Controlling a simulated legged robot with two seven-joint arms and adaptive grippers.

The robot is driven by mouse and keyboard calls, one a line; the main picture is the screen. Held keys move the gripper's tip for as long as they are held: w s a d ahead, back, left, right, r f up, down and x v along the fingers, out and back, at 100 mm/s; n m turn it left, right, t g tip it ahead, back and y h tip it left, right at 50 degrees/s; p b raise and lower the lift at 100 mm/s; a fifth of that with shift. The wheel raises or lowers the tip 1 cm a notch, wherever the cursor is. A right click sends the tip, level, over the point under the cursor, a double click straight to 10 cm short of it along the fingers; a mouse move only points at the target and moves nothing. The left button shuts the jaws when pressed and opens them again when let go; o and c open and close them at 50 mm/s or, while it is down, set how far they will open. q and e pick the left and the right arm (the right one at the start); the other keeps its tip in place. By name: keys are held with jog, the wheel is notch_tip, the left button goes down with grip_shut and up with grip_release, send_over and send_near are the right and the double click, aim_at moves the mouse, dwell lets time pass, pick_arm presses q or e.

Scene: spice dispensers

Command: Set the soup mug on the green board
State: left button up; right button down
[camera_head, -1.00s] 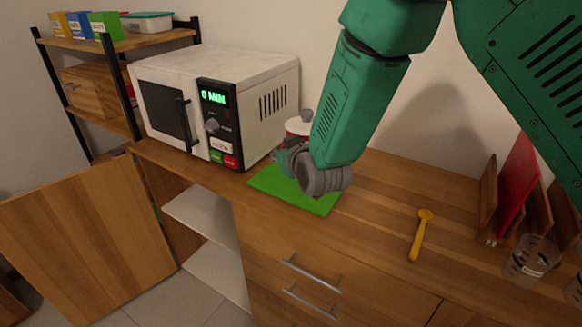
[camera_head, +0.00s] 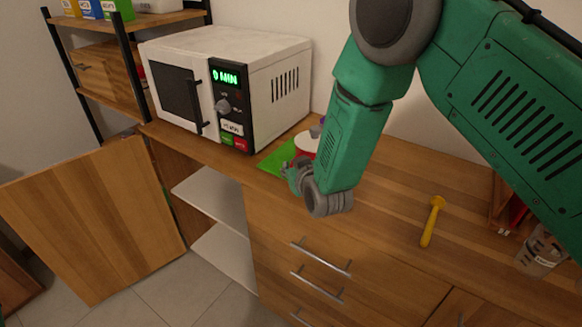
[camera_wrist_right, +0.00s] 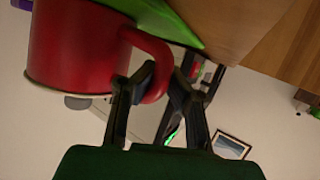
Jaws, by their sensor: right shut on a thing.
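The soup mug (camera_head: 306,144) is red with a pale top and is partly hidden behind my right arm in the head view. In the right wrist view the mug (camera_wrist_right: 75,50) fills the upper left, with its handle between my fingers. My right gripper (camera_head: 296,178) is shut on that handle; its fingers also show in the wrist view (camera_wrist_right: 150,90). The green board (camera_head: 273,161) lies on the counter beside the microwave, partly covered by the mug and gripper. The mug is at the board; I cannot tell for certain whether its base touches it. My left gripper is not in view.
A white microwave (camera_head: 225,85) stands left of the board. A yellow utensil (camera_head: 433,221) lies on the counter to the right, with a clear container (camera_head: 541,252) farther right. A cabinet door (camera_head: 95,220) hangs open at lower left. Counter between board and utensil is mostly clear.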

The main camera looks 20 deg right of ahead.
jog(key=shift+a, duration=0.15)
jog(key=c, duration=1.7)
grip_release()
jog(key=shift+s, duration=0.1)
jog(key=v, duration=1.2)
